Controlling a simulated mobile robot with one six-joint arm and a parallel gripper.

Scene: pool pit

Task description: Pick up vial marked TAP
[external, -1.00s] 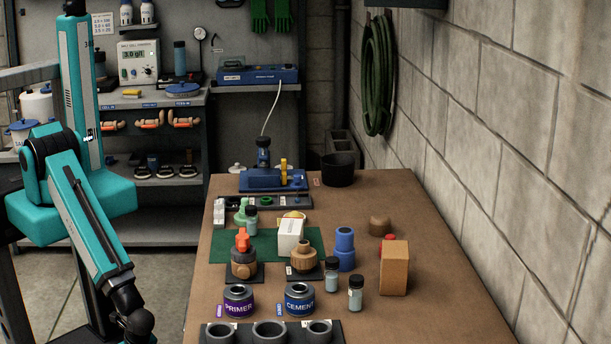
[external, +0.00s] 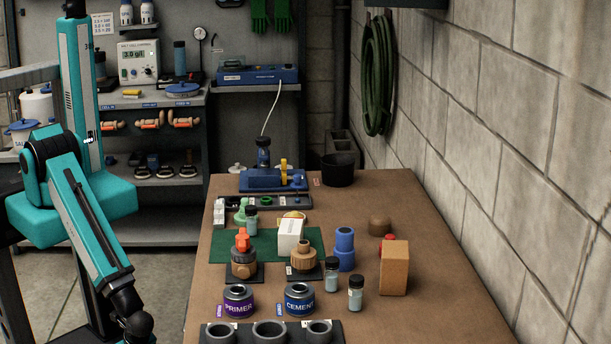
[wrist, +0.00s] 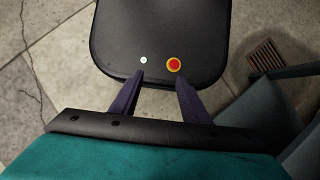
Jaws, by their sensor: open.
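Three small vials with dark caps and pale blue-grey contents stand on the bench. One vial (external: 331,276) and another vial (external: 356,294) stand upright near the front right, left of a cardboard-coloured box. A third vial (external: 251,221) stands farther back by the green mat. I cannot read any vial's marking, so I cannot tell which is TAP. My gripper (wrist: 160,82) is open and empty in the wrist view, pointing down over my dark base with a red button. It is away from the bench; its fingers do not show in the external view.
The brown bench (external: 430,240) holds a purple PRIMER can (external: 239,304), a blue CEMENT can (external: 300,302), a cardboard box (external: 394,268), a blue fitting (external: 344,249), a white box (external: 290,235) and a dark rack (external: 245,332) at the front. A block wall bounds the right side.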

